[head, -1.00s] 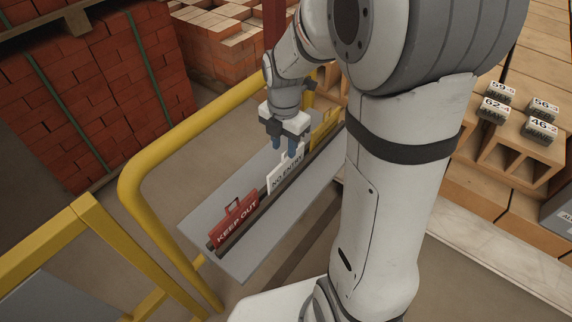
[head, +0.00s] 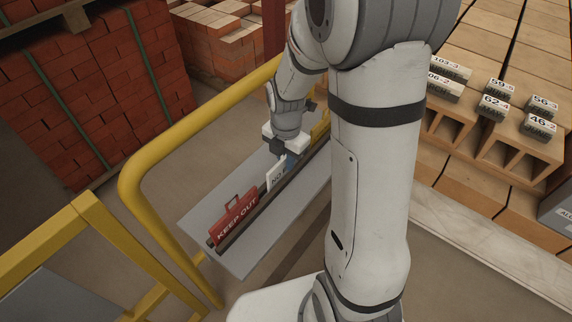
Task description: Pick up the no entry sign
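The white no entry sign (head: 276,176) stands upright in the dark slot of a grey shelf (head: 240,262). Only its left part shows; my arm hides the rest. The red keep out sign (head: 236,222) stands in the same slot to the left, apart from my gripper.
A yellow sign (head: 320,129) shows partly behind my arm at the far end of the shelf. A yellow rail (head: 150,158) runs along the shelf's left side. Red brick stacks (head: 90,100) stand behind it. Hollow bricks (head: 510,150) with numbered blocks (head: 494,107) are at right.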

